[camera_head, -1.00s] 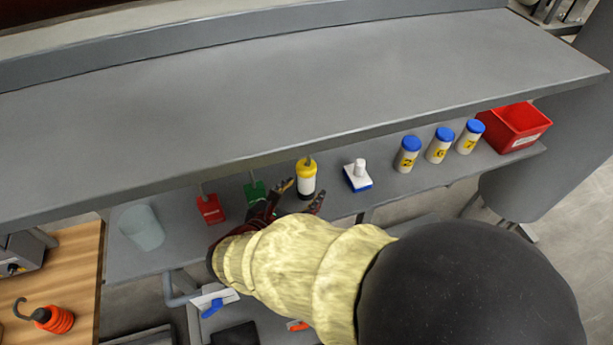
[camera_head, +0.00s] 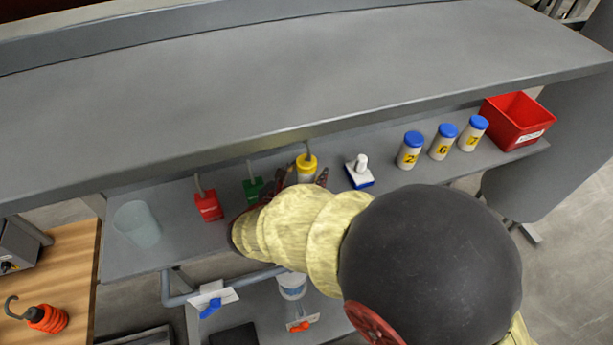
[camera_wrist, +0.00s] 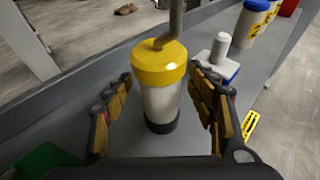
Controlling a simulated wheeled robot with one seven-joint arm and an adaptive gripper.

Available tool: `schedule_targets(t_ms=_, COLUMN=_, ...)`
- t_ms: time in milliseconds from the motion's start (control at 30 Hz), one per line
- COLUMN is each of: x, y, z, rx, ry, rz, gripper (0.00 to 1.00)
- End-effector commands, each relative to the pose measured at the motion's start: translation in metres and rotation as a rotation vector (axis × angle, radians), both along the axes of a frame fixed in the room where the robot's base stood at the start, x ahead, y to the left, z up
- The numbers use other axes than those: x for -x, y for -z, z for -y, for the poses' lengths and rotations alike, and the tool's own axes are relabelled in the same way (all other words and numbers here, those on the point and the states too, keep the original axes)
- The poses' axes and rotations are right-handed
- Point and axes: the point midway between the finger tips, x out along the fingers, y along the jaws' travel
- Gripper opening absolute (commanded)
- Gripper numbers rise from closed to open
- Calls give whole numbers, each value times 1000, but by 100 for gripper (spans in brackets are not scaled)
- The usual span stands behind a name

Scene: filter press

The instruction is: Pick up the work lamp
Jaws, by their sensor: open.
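The work lamp (camera_head: 307,164) is a white cylinder with a yellow top, a dark base and a grey hook. It stands upright on the lower shelf, near the upper shelf's edge. My gripper (camera_head: 304,181) is open at the lamp, whose lower part it hides in the head view. In the wrist view the lamp (camera_wrist: 160,98) stands between the two spread fingers of my gripper (camera_wrist: 161,84). A gap shows on the left; the right finger is close to the lamp, and I cannot tell whether it touches.
A white-and-blue stamp-like object (camera_head: 359,173) is close on the right, then white bottles (camera_head: 410,151) and a red bin (camera_head: 516,121). The upper shelf (camera_head: 300,75) overhangs behind.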

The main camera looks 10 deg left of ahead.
Motion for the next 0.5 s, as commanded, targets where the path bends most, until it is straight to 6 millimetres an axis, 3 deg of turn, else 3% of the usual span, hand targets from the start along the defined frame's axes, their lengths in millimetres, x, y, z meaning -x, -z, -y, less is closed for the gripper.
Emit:
schedule_targets(t_ms=100, x=0, y=-1, z=0, rx=0, ry=0, rz=0, gripper=57)
schedule_targets(t_ms=500, x=0, y=-1, z=0, rx=0, ry=0, rz=0, gripper=34)
